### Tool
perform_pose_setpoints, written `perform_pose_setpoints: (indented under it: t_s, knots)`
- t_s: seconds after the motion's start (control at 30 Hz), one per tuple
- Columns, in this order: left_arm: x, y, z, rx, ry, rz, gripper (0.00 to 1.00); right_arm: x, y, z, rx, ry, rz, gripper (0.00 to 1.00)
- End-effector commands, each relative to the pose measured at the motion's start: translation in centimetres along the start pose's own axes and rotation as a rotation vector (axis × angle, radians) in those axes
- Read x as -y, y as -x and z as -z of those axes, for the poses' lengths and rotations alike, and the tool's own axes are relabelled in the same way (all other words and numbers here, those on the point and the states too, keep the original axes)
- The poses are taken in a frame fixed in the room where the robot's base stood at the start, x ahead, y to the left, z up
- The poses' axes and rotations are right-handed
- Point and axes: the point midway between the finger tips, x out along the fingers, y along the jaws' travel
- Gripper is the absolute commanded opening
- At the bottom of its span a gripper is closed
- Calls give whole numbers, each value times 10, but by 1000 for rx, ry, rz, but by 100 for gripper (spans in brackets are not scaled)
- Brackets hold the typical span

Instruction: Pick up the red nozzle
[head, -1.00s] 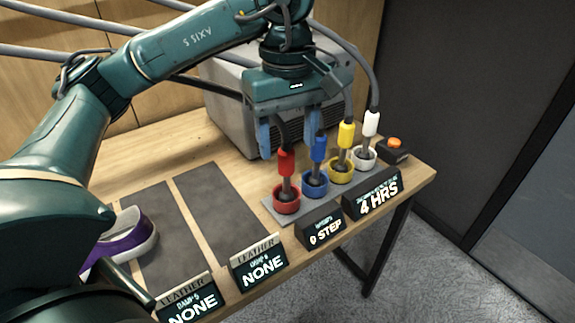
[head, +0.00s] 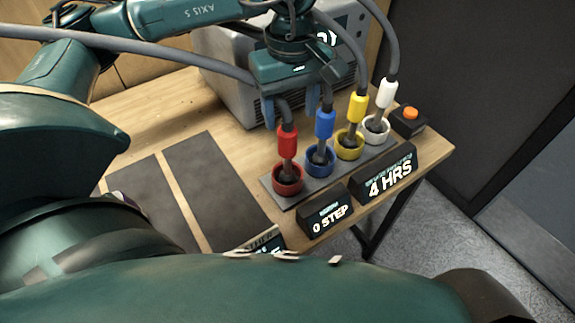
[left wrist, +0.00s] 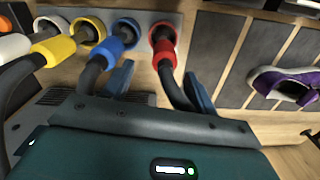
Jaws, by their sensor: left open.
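The red nozzle (head: 288,141) stands upright in a red ring holder (head: 288,187), leftmost in a row with the blue nozzle (head: 325,124), yellow nozzle (head: 357,107) and white nozzle (head: 386,94). A grey hose rises from its top. My left gripper (head: 290,118) is open, just behind and above the red nozzle, its blue fingers apart. In the left wrist view the red nozzle (left wrist: 164,51) is beyond the open fingers (left wrist: 158,86), with its hose running back between them. No grip on it shows. My right gripper is not in view.
A grey machine (head: 225,62) stands behind the holders. Signs reading "0 STEP" (head: 327,217) and "4 HRS" (head: 388,180) stand in front. An orange button (head: 411,113) is at the right. Dark mats (head: 215,190) lie left. A purple and white sneaker (left wrist: 285,82) shows in the left wrist view.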

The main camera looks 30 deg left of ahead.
Motion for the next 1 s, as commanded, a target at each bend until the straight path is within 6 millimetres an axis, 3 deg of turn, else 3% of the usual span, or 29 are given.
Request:
perform_pose_setpoints:
  t_s: [0.17, 0.5, 0.77, 1.0]
  knots:
    - [2, -11, -1, 0, -1, 2, 58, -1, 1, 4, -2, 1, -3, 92]
    - [8, -55, -3, 0, -1, 2, 58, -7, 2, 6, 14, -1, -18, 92]
    - [7, -59, -3, -1, -1, 0, 58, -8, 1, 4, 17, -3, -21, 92]
    - [7, -59, -3, -1, -1, 0, 39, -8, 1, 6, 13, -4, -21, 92]
